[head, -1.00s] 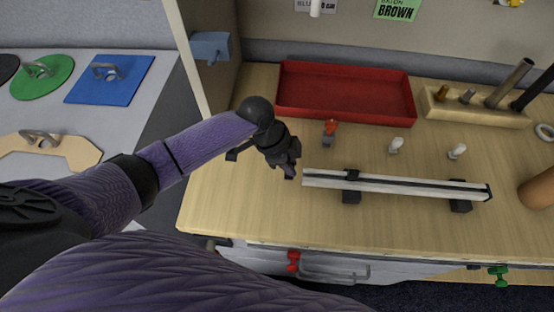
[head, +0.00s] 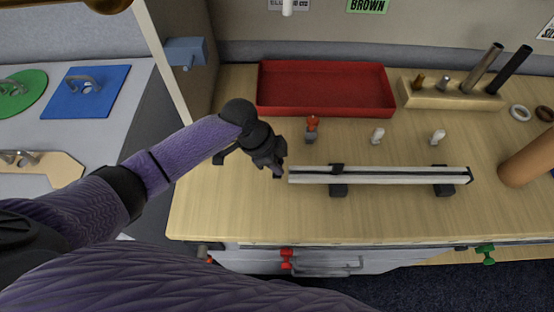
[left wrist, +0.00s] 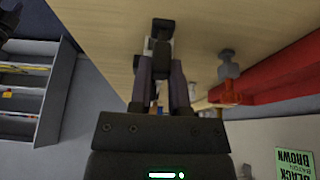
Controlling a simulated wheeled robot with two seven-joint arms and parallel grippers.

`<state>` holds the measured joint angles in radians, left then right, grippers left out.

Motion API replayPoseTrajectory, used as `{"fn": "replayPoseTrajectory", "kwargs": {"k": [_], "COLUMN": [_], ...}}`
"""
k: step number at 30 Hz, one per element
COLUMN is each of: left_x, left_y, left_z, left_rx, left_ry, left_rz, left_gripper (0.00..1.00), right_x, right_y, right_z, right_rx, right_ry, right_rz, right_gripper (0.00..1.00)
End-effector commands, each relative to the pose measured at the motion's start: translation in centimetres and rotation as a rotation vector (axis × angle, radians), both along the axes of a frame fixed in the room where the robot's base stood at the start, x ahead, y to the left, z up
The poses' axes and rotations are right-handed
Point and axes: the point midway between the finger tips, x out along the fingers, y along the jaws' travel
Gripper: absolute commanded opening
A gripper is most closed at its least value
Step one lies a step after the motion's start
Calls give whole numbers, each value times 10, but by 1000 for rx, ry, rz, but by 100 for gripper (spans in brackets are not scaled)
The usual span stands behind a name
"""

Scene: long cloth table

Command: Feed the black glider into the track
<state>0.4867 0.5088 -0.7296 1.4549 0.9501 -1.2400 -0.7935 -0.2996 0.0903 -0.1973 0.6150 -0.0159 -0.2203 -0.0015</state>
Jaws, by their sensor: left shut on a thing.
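The track (head: 400,175) is a pale rail on black feet, lying left to right near the table's front. My left gripper (head: 278,173) is at the track's left end. The left wrist view shows its fingers (left wrist: 163,75) shut on a small black thing, the black glider (left wrist: 161,30), at the fingertips. In the head view the gripper mostly hides the glider. I cannot tell whether it touches the track. My right gripper is not in view.
Behind the track stand a red-topped peg (head: 312,128) and two white-topped pegs (head: 378,136). A red tray (head: 325,108) and a wooden rack (head: 445,98) with rods are farther back. A brown cylinder (head: 527,162) stands to the right. The table's left front is clear.

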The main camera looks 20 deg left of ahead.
Motion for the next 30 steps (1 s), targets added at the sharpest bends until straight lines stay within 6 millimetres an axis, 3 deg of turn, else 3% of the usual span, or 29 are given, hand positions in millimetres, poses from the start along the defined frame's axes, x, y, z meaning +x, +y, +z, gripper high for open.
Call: {"fn": "replayPoseTrajectory", "kwargs": {"k": [30], "left_x": [0], "left_y": [0], "left_z": [0], "left_rx": [0], "left_ry": [0], "left_rz": [0], "left_gripper": [0], "right_x": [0], "right_y": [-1], "right_z": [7], "right_rx": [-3], "right_ry": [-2], "right_rz": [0], "right_gripper": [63]}}
